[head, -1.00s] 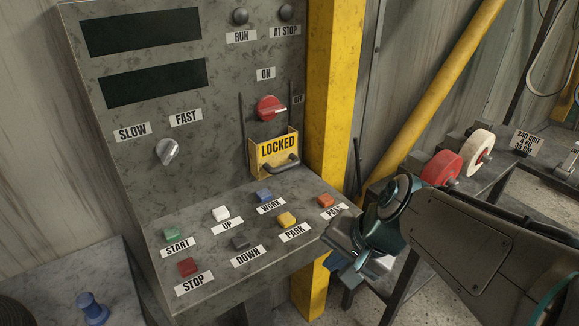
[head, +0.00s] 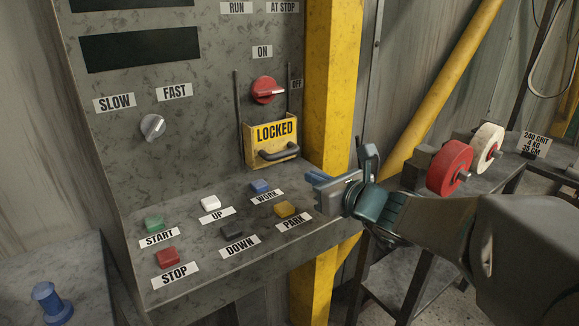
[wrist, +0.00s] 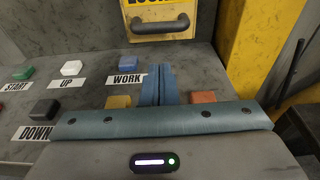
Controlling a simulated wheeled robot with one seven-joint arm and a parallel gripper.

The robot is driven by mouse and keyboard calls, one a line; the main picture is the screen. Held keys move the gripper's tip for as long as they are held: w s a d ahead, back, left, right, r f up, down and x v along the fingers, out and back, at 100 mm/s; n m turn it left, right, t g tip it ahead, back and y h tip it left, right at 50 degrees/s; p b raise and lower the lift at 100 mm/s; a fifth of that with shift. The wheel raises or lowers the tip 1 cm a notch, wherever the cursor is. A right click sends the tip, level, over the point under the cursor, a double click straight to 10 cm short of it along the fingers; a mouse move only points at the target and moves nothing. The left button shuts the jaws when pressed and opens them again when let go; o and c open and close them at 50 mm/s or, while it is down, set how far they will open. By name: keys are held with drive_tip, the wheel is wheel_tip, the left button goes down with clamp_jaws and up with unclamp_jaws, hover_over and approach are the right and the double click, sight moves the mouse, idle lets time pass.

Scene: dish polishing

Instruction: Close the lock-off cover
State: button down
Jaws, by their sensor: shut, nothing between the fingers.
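The lock-off cover (head: 256,151) is a yellow plate marked LOCKED with a dark bar handle (head: 279,152), low on the panel's upright face. It sits below the red switch (head: 268,90), between two thin dark rails, and the switch is uncovered. The cover's lower part and handle (wrist: 160,25) show at the top of the wrist view. My gripper (head: 314,182) is shut and empty, to the right of and below the cover, over the right end of the button shelf. In the wrist view the closed fingers (wrist: 159,78) point toward the handle, apart from it.
Several push buttons stand on the shelf, including WORK (head: 260,187) and PARK (head: 285,209); an orange button (wrist: 204,97) is close to the fingers. A yellow post (head: 332,90) rises right of the panel. Polishing wheels (head: 449,168) stand at right.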

sight(276, 144)
drive_tip(key=shift+w, duration=0.25)
drive_tip(key=b+x, duration=0.1)
drive_tip(key=x, duration=0.8)
drive_tip(key=shift+w+a, duration=0.15)
drive_tip(key=shift+w, duration=0.15)
